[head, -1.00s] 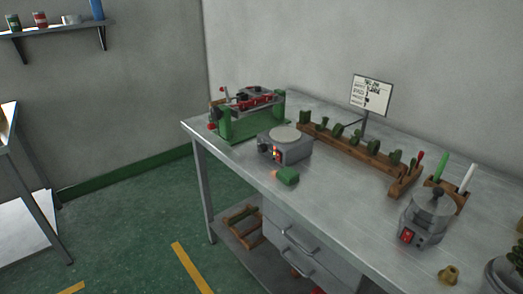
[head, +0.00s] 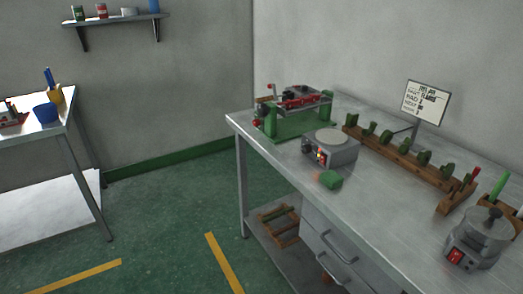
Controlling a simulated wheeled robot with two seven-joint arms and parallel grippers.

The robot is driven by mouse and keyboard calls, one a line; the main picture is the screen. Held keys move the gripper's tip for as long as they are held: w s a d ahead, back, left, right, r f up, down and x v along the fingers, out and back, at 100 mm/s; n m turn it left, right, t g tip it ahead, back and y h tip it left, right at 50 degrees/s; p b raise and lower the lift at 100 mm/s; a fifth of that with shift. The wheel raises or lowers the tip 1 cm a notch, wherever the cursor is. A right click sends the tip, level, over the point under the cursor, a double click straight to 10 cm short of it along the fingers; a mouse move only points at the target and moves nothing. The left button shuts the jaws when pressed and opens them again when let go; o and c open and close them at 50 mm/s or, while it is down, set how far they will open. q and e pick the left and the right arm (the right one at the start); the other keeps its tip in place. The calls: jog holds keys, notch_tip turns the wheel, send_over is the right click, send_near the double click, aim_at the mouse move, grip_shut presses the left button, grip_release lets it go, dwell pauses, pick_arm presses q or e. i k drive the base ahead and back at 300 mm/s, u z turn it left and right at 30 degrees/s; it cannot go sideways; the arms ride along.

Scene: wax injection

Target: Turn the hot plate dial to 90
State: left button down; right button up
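The hot plate (head: 338,150) is a grey box with a pale round top, standing on the metal workbench (head: 385,190). Its front panel (head: 316,152) faces left and carries a dial and small coloured lights; the dial's setting is too small to read. A green block (head: 330,180) with an orange end lies on the bench just in front of it. Neither of my grippers shows in the head view.
A green clamp fixture (head: 292,112) stands behind the hot plate. A wooden rack (head: 405,160) of green pieces and a sign (head: 425,102) are to the right, with a grey pot (head: 480,238) nearer. A side table (head: 50,122) stands left. The green floor between is clear.

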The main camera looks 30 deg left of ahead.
aim_at(306, 149)
jog(key=u, duration=1.8)
jog(key=i, duration=3.6)
jog(key=z, duration=1.95)
